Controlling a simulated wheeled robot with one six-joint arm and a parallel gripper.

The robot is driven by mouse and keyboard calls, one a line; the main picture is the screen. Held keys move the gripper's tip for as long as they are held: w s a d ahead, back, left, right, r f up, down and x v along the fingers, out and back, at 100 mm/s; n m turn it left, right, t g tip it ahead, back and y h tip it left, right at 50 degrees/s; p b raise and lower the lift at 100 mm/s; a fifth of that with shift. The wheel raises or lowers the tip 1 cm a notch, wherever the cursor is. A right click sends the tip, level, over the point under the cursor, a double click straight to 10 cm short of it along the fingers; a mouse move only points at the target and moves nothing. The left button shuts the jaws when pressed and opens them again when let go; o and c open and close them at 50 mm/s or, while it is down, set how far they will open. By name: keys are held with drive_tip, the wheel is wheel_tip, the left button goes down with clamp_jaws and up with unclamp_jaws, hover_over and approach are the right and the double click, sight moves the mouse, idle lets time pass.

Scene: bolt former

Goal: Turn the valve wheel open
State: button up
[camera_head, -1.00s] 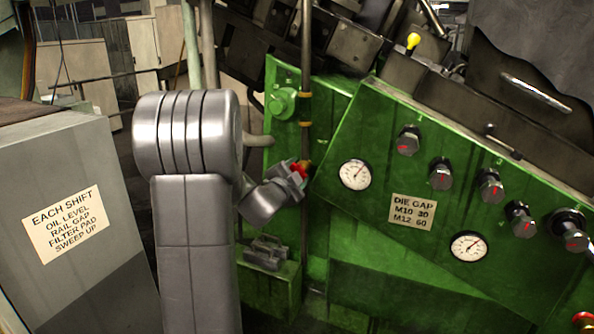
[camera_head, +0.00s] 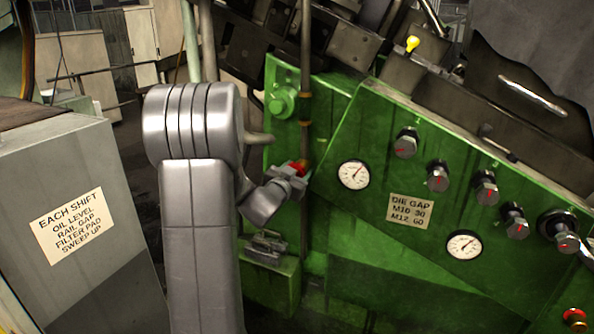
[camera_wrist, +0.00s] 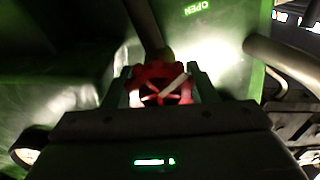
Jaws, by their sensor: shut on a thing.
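The red valve wheel (camera_wrist: 158,84) shows in the wrist view between the two fingers of my gripper (camera_wrist: 163,88). The fingers are shut on it, one at each side of its rim. A pale bar lies across the wheel's spokes, slanting up to the right. In the head view the wheel (camera_head: 299,167) is a small red patch beside a vertical pipe, in front of the green machine. My gripper (camera_head: 292,173) reaches it there from the lower left, and partly hides it. A lit OPEN mark (camera_wrist: 196,7) is on the green surface above the wheel.
The green panel (camera_head: 400,240) with gauges, several knobs and a DIE GAP label stands right of the wheel. A grey cabinet (camera_head: 75,200) with a notice is at the left. A vertical pipe (camera_head: 306,90) runs above the wheel. A green ledge (camera_head: 268,272) is below my gripper.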

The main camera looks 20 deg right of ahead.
idle(0.3)
drive_tip(key=o, duration=0.7)
drive_tip(key=b+v, duration=0.2)
drive_tip(key=v, duration=1.2)
drive_tip(key=shift+w+d, duration=0.1)
drive_tip(key=p+x, duration=0.2)
drive_tip(key=x, duration=1.1)
drive_tip(key=shift+w+d, duration=0.25)
drive_tip(key=shift+d, duration=0.05)
drive_tip(key=shift+a, duration=0.1)
